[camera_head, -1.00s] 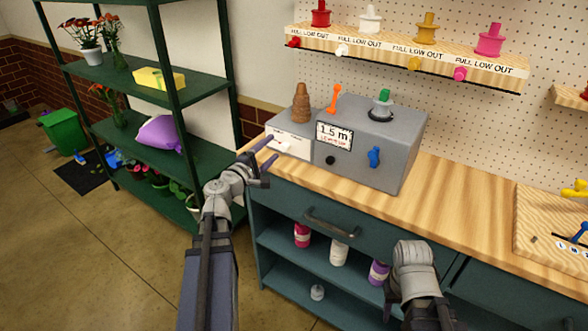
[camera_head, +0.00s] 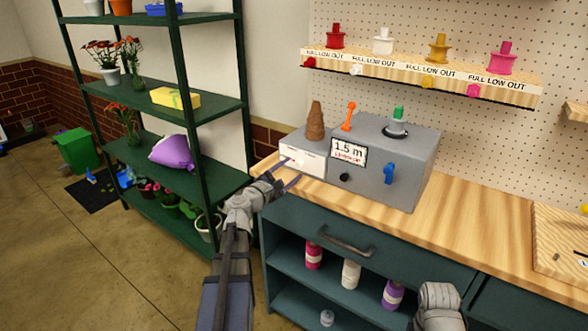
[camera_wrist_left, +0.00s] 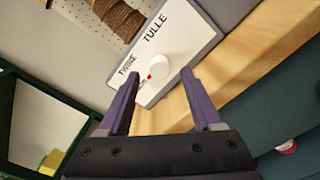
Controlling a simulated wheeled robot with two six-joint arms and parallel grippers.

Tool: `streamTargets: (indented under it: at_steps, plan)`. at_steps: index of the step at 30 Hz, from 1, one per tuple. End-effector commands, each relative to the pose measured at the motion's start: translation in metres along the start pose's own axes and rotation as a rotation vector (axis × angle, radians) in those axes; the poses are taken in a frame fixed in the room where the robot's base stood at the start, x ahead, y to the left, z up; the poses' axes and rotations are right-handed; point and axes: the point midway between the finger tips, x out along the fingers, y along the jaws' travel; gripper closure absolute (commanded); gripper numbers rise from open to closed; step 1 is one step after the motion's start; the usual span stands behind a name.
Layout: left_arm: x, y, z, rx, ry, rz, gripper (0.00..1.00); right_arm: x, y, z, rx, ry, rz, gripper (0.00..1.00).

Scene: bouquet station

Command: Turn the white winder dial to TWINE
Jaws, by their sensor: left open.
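The white dial (camera_wrist_left: 160,67) sits on the white front panel (camera_wrist_left: 185,40) of the grey winder (camera_head: 402,165). A red mark on the dial's edge faces lower left in the left wrist view. The panel reads TULLE at the upper right, with a smaller label at the left and another partly hidden behind a finger. My left gripper (camera_wrist_left: 160,76) is open and empty, its purple fingertips on either side of the dial in that view. In the head view the left gripper (camera_head: 291,170) is at the panel. Contact with the dial cannot be told.
A green shelf (camera_head: 210,105) stands left.

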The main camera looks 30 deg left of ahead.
Motion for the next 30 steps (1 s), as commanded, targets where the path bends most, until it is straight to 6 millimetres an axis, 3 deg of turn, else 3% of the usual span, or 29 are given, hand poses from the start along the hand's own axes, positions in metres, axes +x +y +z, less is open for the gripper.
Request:
streamTargets:
  at_steps: [6, 16, 30]
  plan:
    - [0.021, 0.000, 0.000, 0.001, -0.001, -0.001, 0.34, 0.000, 0.000, 0.000, 0.000, 0.000, 0.000, 0.50]
    - [0.023, 0.000, 0.000, 0.001, 0.000, 0.000, 0.34, 0.000, 0.000, 0.000, 0.000, 0.000, 0.000, 0.50]
    - [0.023, 0.000, 0.000, 0.001, 0.000, 0.000, 0.85, 0.000, 0.000, 0.000, 0.000, 0.000, 0.000, 0.50]
